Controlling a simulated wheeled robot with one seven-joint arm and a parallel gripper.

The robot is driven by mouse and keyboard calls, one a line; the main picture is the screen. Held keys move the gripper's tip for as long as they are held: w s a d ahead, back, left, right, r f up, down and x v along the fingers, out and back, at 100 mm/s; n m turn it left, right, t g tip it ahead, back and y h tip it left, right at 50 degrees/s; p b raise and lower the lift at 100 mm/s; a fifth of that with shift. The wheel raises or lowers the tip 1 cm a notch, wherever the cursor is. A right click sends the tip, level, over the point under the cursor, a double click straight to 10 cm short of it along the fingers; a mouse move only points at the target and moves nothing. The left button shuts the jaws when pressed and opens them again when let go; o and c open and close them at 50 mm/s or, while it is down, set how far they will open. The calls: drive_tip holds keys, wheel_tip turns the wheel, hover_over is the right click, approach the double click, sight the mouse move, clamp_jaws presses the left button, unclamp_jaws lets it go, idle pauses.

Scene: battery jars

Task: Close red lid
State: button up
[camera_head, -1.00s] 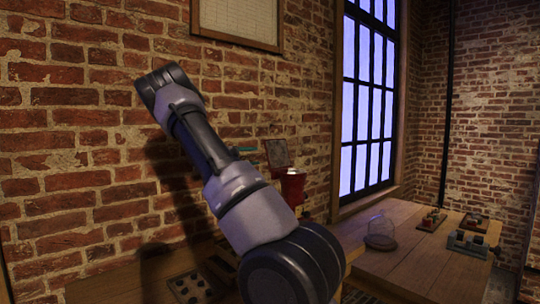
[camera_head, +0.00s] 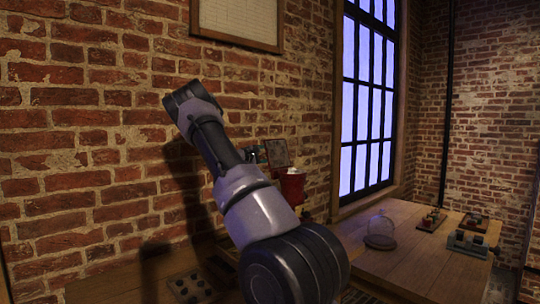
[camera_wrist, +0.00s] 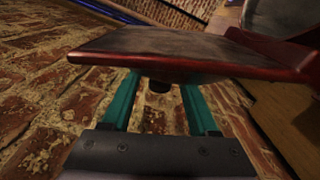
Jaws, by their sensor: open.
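The red lid (camera_head: 277,153) stands raised, tilted open above its red jar (camera_head: 291,187) by the brick wall. In the wrist view the lid (camera_wrist: 160,47) spans the upper picture as a dark plate with a red edge. The jar's red rim and grey inside (camera_wrist: 285,22) show at upper right. My gripper (camera_wrist: 160,82) is open, its two teal fingers apart with nothing between them. The lid covers the fingertips in the wrist view, so I cannot tell whether they touch it. In the head view my gripper (camera_head: 258,155) is mostly hidden behind my arm, just left of the lid.
A wooden table (camera_head: 400,265) stretches to the right, with a glass dome (camera_head: 380,232) and small devices (camera_head: 468,243) on it. A dark panel with round holes (camera_head: 187,287) lies at the lower left. The brick wall (camera_head: 90,150) is close behind my arm.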

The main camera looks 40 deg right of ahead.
clamp_jaws()
idle(1.4)
